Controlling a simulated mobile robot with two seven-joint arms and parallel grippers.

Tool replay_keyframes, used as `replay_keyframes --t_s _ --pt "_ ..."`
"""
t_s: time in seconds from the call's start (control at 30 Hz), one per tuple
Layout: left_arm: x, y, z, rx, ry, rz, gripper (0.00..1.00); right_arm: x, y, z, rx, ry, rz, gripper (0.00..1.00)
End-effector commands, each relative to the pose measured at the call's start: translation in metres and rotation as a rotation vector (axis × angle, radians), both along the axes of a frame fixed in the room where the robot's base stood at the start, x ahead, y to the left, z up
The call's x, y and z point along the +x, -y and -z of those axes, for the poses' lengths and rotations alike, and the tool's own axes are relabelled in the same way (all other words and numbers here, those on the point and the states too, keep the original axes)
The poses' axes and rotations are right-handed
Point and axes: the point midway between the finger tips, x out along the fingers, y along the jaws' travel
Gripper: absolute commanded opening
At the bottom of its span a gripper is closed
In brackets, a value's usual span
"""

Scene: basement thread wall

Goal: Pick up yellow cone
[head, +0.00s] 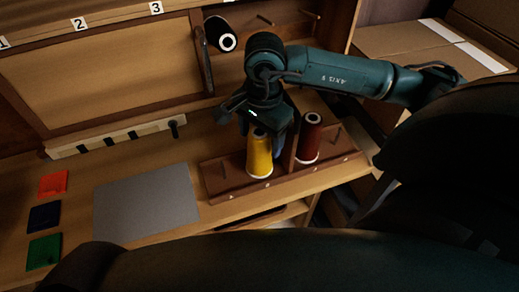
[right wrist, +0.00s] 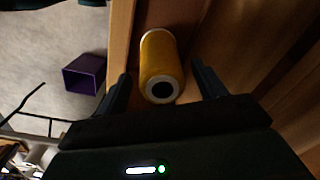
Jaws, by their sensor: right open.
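The yellow cone (head: 260,155) stands upright on the brown wooden rack on the table in the head view. My right gripper (head: 264,143) is over it from above, coming in from the right, and hides part of its top. In the right wrist view the yellow cone (right wrist: 161,68) lies between the two spread fingers (right wrist: 162,88). The fingers are open, with a gap on each side of the cone. My left gripper is not in view.
A dark red cone (head: 309,138) stands on the rack (head: 225,187), right of the yellow one, with a wooden divider between. A black cone (head: 219,33) hangs on the wall. A grey mat (head: 145,202) and coloured squares (head: 46,216) lie left. A purple bin (right wrist: 85,74) is on the floor.

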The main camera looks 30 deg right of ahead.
Motion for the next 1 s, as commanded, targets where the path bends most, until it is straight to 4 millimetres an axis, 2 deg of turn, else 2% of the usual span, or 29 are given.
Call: replay_keyframes --t_s 0.1,0.37,1.0 --pt "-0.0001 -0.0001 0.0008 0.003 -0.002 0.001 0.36 0.0001 -0.0005 0.0110 0.001 -0.001 -0.001 0.70" --pt "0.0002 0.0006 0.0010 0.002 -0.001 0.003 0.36 0.0004 -0.0007 0.0128 0.001 0.000 -0.002 0.69" --pt "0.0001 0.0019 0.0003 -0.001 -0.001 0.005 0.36 0.0007 -0.0009 0.0120 0.001 0.001 -0.001 0.17"
